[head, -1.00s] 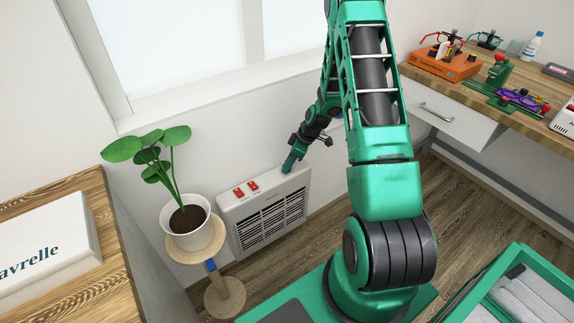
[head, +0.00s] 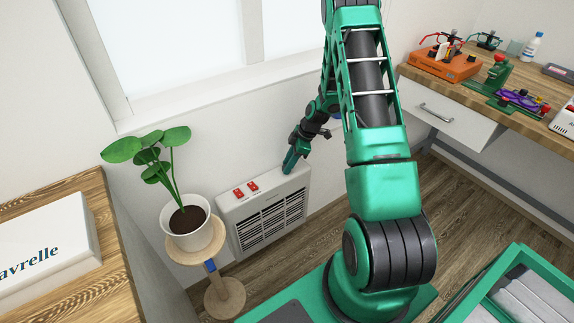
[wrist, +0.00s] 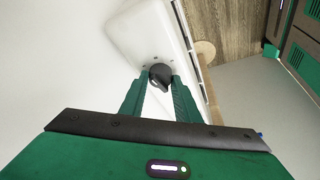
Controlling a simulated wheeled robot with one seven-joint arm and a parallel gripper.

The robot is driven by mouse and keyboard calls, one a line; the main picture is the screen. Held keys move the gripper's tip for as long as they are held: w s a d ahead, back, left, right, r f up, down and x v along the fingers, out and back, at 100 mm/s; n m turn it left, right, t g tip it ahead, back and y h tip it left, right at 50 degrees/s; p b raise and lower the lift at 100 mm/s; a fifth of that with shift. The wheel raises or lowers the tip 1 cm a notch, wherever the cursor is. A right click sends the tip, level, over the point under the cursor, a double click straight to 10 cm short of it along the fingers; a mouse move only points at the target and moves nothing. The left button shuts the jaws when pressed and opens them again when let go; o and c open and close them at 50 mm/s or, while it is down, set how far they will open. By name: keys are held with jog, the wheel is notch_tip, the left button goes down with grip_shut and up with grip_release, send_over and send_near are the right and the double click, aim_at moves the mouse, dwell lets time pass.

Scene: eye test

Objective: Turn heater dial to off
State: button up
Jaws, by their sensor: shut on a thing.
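The white heater (head: 265,212) hangs low on the wall under the window, with a dark grille and red switches (head: 246,189) on its top. My gripper (head: 288,167) is at the right end of the heater's top. In the wrist view my gripper (wrist: 160,84) is shut on the dark heater dial (wrist: 160,73), one green finger on each side of it. The dial stands on the white heater top (wrist: 140,40), with small marks around it. Its pointed part faces toward my palm in the wrist view. In the head view the fingers hide the dial.
A potted plant (head: 188,222) on a round wooden stand (head: 226,296) is close to the heater's left side. A wooden table with a white box (head: 45,245) is at the left. A workbench with tools and a drawer (head: 450,117) is at the right.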

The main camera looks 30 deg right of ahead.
jog(key=o, duration=1)
jog(key=v, duration=1)
jog(key=shift+d+r, duration=0.15)
jog(key=shift+r, duration=0.15)
